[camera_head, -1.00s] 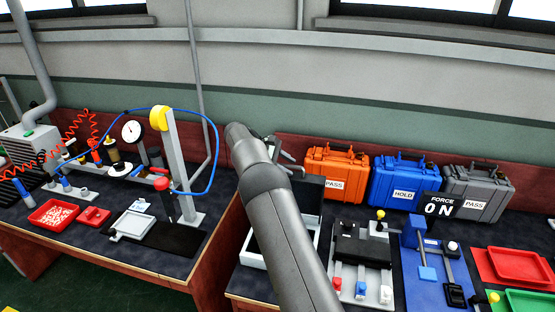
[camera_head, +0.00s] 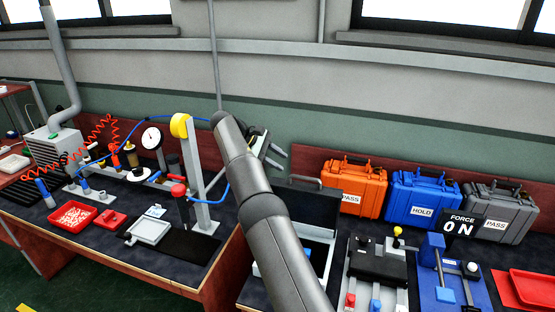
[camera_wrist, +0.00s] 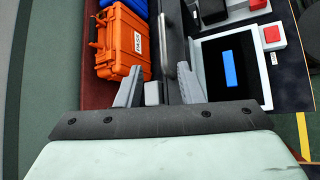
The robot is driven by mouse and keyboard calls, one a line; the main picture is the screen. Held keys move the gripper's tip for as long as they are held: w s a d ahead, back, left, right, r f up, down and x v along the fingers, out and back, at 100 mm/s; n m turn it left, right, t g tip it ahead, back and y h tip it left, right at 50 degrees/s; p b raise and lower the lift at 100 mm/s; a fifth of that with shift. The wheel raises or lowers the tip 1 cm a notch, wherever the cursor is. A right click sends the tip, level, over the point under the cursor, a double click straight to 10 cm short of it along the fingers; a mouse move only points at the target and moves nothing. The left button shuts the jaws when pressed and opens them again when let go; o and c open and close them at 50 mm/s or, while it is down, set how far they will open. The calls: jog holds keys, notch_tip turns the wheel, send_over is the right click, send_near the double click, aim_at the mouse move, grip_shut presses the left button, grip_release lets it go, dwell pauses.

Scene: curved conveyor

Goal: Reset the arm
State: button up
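My gripper (camera_head: 279,156) is at the end of my raised arm in the head view, above the back of the bench and left of the orange case (camera_head: 354,187). Its two fingers are apart. In the wrist view my gripper (camera_wrist: 156,88) also shows spread fingers, with nothing held between them. The orange case (camera_wrist: 124,42) lies beyond the left finger there. An open case with a white rim (camera_wrist: 262,88) and a blue item (camera_wrist: 230,69) inside is to the right. My arm hides part of this case in the head view.
A blue HOLD case (camera_head: 424,198) and a grey PASS case (camera_head: 500,212) stand right of the orange one. A grey post (camera_head: 194,165) with a yellow top and blue hose rises just left of my arm. A FORCE ON sign (camera_head: 461,225) stands on the right bench.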

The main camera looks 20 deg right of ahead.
jog(key=s+r+m+t+y+b, duration=0.1)
jog(key=s+r+m+y, duration=0.15)
jog(key=s, duration=0.75)
jog(key=s+r+m+y+b, duration=0.15)
jog(key=s+y, duration=0.25)
jog(key=s, duration=0.6)
jog(key=s+a+f+m+y, duration=0.1)
jog(key=s+a+f, duration=0.1)
jog(key=s, duration=0.7)
jog(key=s+a+f+m+t+y+b, duration=0.1)
jog(key=s+a+f+m, duration=0.1)
jog(key=s+f, duration=0.3)
jog(key=s+a+f+m+y, duration=0.1)
jog(key=s+a+f+m, duration=0.1)
jog(key=s, duration=1.1)
jog(key=shift+s+f+t, duration=0.3)
jog(key=shift+s+f, duration=0.05)
jog(key=shift+f, duration=0.3)
